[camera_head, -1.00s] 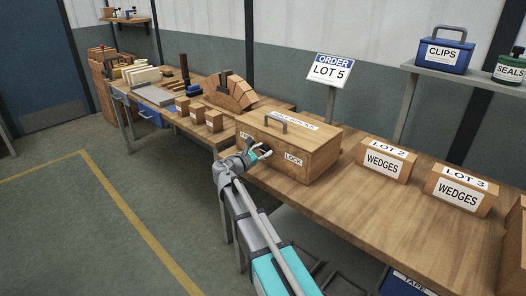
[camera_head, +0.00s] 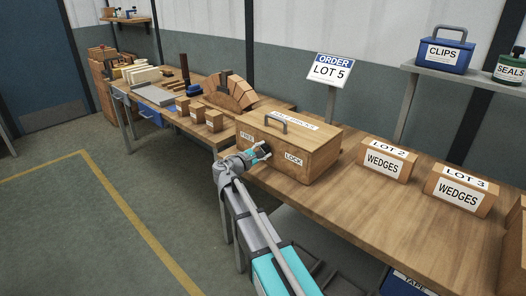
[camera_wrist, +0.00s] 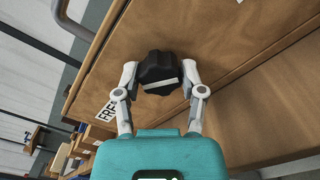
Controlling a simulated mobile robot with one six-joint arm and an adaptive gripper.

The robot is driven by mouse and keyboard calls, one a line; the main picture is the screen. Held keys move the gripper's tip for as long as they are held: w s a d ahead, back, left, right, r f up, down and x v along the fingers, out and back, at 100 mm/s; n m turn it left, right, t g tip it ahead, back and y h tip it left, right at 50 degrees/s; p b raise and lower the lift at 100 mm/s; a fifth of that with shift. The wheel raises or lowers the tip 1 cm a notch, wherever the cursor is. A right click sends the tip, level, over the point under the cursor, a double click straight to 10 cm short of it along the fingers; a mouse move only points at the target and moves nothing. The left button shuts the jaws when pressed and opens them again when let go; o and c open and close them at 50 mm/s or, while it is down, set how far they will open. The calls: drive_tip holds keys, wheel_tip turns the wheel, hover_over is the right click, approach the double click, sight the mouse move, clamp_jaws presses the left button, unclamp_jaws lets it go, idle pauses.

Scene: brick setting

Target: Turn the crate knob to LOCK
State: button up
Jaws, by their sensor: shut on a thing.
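The wooden crate (camera_head: 318,150) stands on the workbench, with a handle on its lid. Its front bears a FREE label (camera_head: 247,137) at left and a LOCK label (camera_head: 294,158) at right. The black knob (camera_wrist: 158,70) sits on the front between the labels and has a pale bar across it. Which label the knob points at, I cannot tell. My gripper (camera_head: 264,151) is at the crate's front, and in the wrist view its two fingers (camera_wrist: 158,78) are shut on the knob from both sides. In the head view the fingers partly hide the knob.
Wedge boxes marked LOT 2 (camera_head: 386,161) and LOT 3 (camera_head: 460,191) stand right of the crate. Small wooden blocks (camera_head: 214,121) and a brick arch (camera_head: 232,91) are at left. An ORDER LOT 5 sign (camera_head: 331,69) stands behind. Bare bench top (camera_head: 350,205) lies in front of the boxes.

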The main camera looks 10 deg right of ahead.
drive_tip(key=m, duration=0.5)
drive_tip(key=shift+s+d+m, duration=0.1)
drive_tip(key=shift+m, duration=0.3)
drive_tip(key=m, duration=0.5)
drive_tip(key=shift+f, duration=0.1)
drive_tip(key=o, duration=1.1)
drive_tip(key=shift+o, duration=0.2)
drive_tip(key=v, duration=1.2)
